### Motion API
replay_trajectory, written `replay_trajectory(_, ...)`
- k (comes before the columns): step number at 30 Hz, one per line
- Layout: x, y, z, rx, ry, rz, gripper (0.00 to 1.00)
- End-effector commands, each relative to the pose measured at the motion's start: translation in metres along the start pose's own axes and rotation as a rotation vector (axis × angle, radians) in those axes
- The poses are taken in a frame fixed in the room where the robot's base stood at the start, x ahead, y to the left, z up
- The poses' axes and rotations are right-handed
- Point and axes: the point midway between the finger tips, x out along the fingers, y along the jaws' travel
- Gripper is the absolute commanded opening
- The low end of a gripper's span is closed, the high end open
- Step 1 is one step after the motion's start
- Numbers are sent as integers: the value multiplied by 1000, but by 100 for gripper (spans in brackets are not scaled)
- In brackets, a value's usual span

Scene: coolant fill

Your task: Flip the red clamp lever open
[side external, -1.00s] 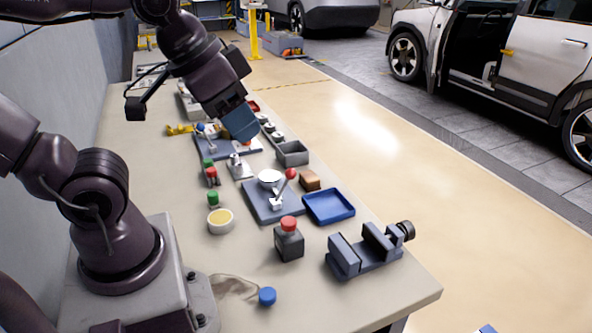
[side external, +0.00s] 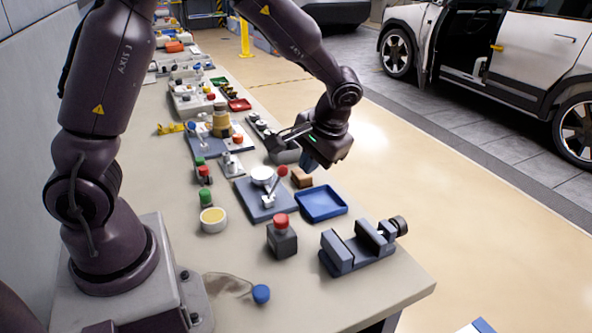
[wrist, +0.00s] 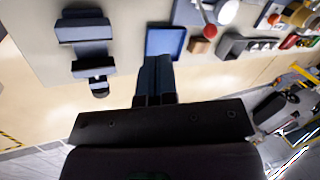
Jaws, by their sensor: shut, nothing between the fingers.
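The clamp lever has a red ball knob (side external: 282,171) on a pale stem and rises at a tilt from a blue base plate (side external: 252,207). A round white disc (side external: 262,174) sits beside it on the same plate. In the wrist view the red knob (wrist: 209,31) shows at the top, right of centre, and the white disc (wrist: 228,12) is cut by the top edge. My gripper (side external: 308,162) is shut and empty. It hangs above the far right side of the lever, apart from it. In the wrist view its closed fingers (wrist: 156,64) point at the blue tray.
A blue tray (side external: 321,217) and a brown block (side external: 301,177) lie right of the lever plate. A grey bin (side external: 285,156) is behind.

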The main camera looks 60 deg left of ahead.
Motion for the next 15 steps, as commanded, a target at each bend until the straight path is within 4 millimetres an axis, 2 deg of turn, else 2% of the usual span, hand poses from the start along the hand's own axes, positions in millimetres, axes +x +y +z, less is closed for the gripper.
replay_trajectory(1, 14, 3, -12, -43, -3, -51, 0)
replay_trajectory(3, 28, 5, -28, -121, 14, -113, 0)
replay_trajectory(6, 41, 4, -52, -257, 69, -190, 0)
replay_trajectory(10, 32, -3, -75, -430, 156, -209, 0)
replay_trajectory(15, 30, -5, -78, -548, 185, -208, 0)
